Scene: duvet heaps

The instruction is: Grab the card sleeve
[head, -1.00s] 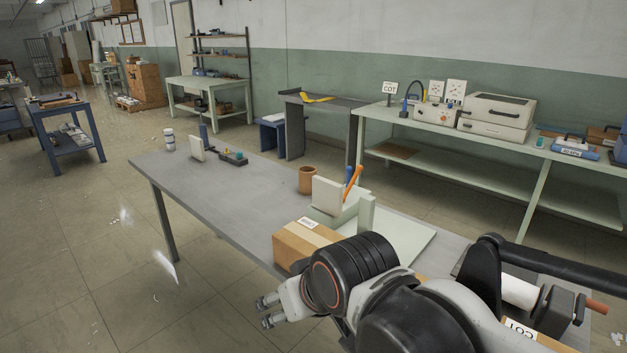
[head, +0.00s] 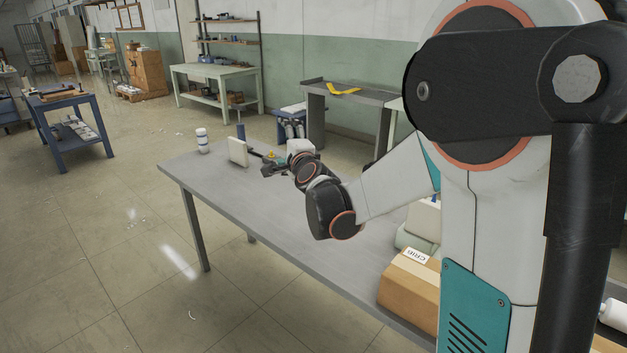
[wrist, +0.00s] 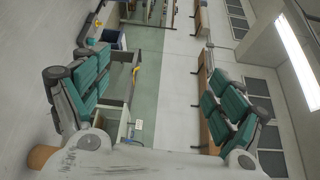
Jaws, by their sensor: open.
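No object in view is clearly marked as the card sleeve. A cream flat upright piece (head: 237,152) at the far left end of the grey table (head: 225,195) may be it, but I cannot tell for sure. My gripper (head: 273,169) is beyond the middle of the table, just right of that piece in the head view; whether they touch is unclear. In the wrist view my gripper (wrist: 160,92) is open, with teal pads wide apart and nothing held between them. The wrist view faces the room sideways and does not show the cream piece.
A white bottle (head: 202,141) and a dark blue cylinder (head: 241,131) stand near the cream piece. A cardboard box (head: 409,283) sits at the table's near right. My arm hides much of the right side. The table's front left part is clear.

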